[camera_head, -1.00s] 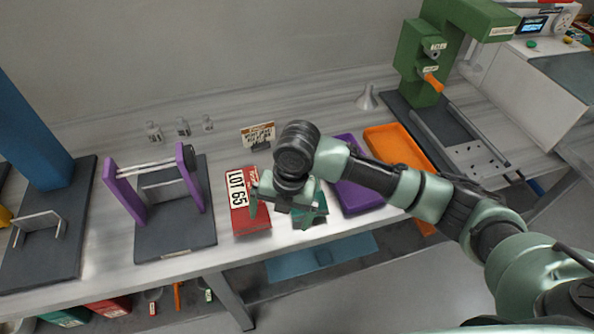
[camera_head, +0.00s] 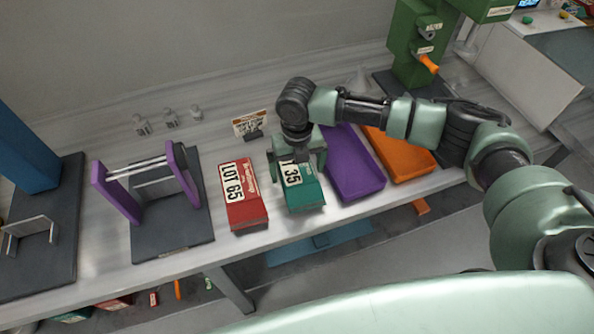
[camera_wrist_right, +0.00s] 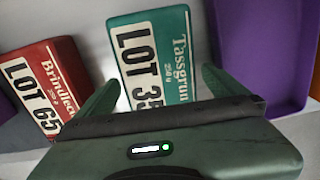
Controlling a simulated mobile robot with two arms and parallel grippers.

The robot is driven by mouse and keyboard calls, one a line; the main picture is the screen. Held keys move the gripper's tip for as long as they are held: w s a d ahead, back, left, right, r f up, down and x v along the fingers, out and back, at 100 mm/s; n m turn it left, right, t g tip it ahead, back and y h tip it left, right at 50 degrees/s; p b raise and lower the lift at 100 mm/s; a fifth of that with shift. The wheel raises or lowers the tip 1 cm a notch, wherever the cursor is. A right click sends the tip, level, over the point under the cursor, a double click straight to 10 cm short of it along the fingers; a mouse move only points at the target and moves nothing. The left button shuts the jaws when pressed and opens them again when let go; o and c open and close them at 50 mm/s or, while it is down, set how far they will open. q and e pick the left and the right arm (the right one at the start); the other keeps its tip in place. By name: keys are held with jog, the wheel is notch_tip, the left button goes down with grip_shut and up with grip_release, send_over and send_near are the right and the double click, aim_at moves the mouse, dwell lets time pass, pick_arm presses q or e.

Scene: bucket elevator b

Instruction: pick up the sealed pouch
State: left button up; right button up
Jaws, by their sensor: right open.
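A teal pouch (camera_head: 304,193) labelled LOT 35 lies on the bench, its far end hidden under my right gripper. In the right wrist view the teal pouch (camera_wrist_right: 155,55) reads "Tassgrun" and looks closed and flat-sided. A red pouch (camera_head: 243,195) labelled LOT 65 lies just left of it; the red pouch also shows in the right wrist view (camera_wrist_right: 45,85). My right gripper (camera_head: 297,172) is open over the teal pouch, one finger toward each long side. I cannot tell how far the fingertips reach down beside it. My left gripper is not in view.
A purple tray (camera_head: 352,170) stands close right of the teal pouch, with an orange tray (camera_head: 400,158) beyond. A small sign (camera_head: 250,124) stands behind the pouches. A purple-sided stand (camera_head: 172,240) is on the left. The bench's front edge is near.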

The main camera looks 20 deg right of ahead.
jog(key=shift+f, duration=0.35)
jog(key=c, duration=1)
jog(key=shift+r, duration=0.15)
